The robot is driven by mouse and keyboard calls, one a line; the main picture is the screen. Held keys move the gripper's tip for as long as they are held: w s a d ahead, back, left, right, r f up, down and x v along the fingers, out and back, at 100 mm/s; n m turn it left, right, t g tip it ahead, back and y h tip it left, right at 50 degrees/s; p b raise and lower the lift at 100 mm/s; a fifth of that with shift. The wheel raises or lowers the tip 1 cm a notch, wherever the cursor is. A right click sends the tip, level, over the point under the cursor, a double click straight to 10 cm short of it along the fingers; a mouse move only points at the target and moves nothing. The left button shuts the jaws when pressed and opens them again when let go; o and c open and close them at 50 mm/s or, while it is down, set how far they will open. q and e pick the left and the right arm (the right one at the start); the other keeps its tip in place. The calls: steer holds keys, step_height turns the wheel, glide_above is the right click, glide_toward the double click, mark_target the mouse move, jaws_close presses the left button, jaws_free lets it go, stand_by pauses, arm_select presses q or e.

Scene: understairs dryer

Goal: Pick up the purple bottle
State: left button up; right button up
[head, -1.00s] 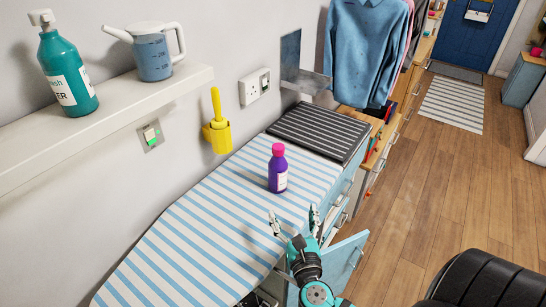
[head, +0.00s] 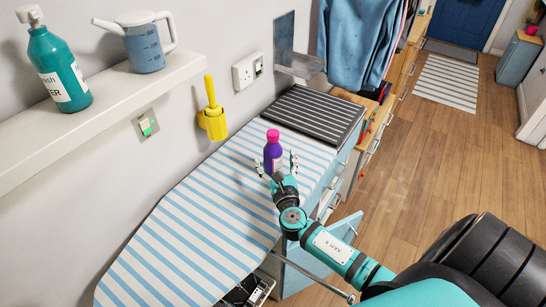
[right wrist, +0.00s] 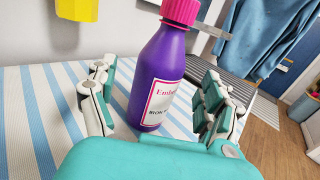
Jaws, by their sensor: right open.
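The purple bottle (head: 272,150) with a pink cap stands upright on the blue-and-white striped ironing board (head: 190,225). The right wrist view shows the bottle (right wrist: 158,75) and its white label close up, between the spread fingers. My right gripper (head: 277,168) is open, with one finger on each side of the bottle. The right gripper (right wrist: 160,110) shows a gap between the bottle and the right finger; I cannot tell whether the left finger touches it. My left gripper is not in view.
A dark striped mat (head: 315,118) lies beyond the bottle. A shelf (head: 110,115) at the left holds a teal bottle (head: 56,70) and a blue jug (head: 146,45). A yellow holder (head: 213,122) hangs on the wall.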

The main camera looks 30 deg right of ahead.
mark_target(275, 159)
steer(key=x, duration=0.4)
steer(key=shift+w, duration=0.1)
steer(key=shift+c, duration=0.6)
steer(key=c, duration=0.9)
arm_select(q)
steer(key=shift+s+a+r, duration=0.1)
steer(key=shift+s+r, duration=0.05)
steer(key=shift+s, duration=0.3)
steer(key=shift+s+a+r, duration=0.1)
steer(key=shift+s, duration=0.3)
arm_select(e)
steer(key=c, duration=0.5)
